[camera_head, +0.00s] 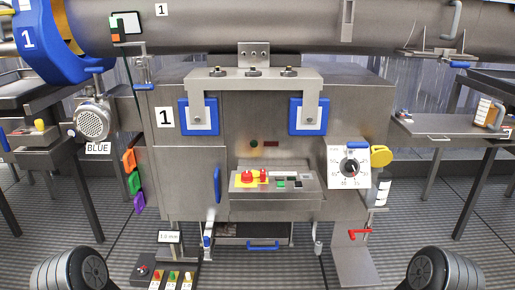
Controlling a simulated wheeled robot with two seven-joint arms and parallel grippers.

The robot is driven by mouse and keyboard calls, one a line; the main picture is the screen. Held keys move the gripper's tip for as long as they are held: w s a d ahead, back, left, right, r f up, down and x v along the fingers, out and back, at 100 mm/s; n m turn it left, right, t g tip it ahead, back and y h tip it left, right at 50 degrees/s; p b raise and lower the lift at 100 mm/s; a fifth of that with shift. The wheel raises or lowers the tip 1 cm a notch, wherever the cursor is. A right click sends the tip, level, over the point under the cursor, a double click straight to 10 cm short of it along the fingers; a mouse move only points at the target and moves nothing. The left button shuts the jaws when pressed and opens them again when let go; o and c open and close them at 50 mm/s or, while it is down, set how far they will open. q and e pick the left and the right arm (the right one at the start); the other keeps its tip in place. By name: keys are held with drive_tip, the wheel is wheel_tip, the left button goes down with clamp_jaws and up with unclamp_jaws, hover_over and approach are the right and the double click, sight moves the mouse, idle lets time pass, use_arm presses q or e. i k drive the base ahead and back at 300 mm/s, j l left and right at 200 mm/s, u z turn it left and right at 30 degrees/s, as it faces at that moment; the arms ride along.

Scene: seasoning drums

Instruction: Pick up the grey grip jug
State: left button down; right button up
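A jug (483,108) with an orange-brown body, pale markings and a grey grip (497,116) on its right side stands on the metal side table at the far right. It looks upright and is small in the view, so its details are hard to tell. Neither of my grippers is in view. Only rounded dark parts of my own arms show at the bottom left and bottom right corners, far from the jug.
A steel machine (270,130) marked 1 fills the middle, under a big drum (250,25). The right side table (440,125) has bare room left of the jug. A yellow knob (381,156) and red lever (360,233) stick out at the machine's right.

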sight(488, 107)
drive_tip(key=z, duration=1.4)
